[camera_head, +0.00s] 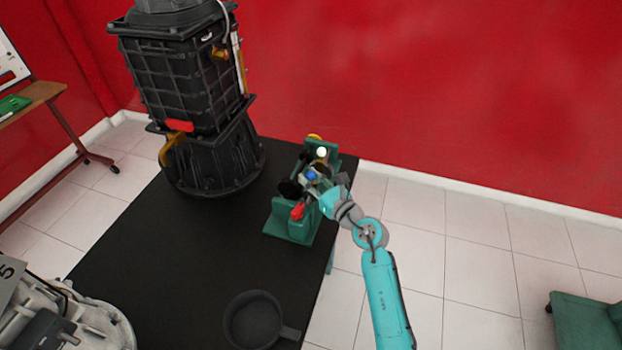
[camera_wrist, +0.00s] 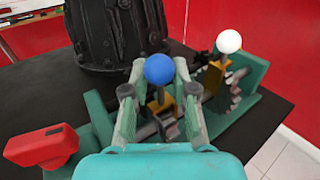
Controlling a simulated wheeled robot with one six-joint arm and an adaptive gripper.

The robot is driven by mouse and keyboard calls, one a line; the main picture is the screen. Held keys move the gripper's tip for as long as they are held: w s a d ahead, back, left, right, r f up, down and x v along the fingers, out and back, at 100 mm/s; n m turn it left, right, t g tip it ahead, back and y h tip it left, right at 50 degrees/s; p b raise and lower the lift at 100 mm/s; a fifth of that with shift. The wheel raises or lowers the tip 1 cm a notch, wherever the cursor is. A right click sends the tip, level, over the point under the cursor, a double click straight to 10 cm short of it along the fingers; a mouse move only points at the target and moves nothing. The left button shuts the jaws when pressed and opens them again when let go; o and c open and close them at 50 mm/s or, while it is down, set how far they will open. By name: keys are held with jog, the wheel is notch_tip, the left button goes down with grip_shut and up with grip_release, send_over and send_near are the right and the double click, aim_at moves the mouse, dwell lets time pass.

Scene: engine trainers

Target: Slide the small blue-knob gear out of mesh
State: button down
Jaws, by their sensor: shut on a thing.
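The green gear trainer (camera_head: 288,226) stands on the black table. In the wrist view, the blue knob (camera_wrist: 159,69) tops a short stem on a yellow-brown block. It also shows in the head view (camera_head: 311,174). My gripper (camera_wrist: 159,76) has one finger on each side of the blue knob and its stem and is closed on it. In the head view, my gripper (camera_head: 315,182) reaches the trainer from the right. Grey gear teeth (camera_wrist: 172,130) show below the knob, partly hidden by my fingers. I cannot tell whether the gears mesh.
A white knob (camera_wrist: 229,41) on another yellow-brown block stands to the right of the blue one. A red handle (camera_wrist: 41,145) is at the trainer's left end. A large black gearbox housing (camera_head: 185,80) stands behind. A dark round pan (camera_head: 253,320) lies near the front.

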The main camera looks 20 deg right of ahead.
jog(key=shift+w+d, duration=0.75)
jog(key=shift+w, duration=0.25)
jog(key=shift+w+d, duration=0.7)
jog(key=shift+w, duration=0.3)
jog(key=c, duration=0.9)
grip_release()
jog(key=shift+v, duration=4)
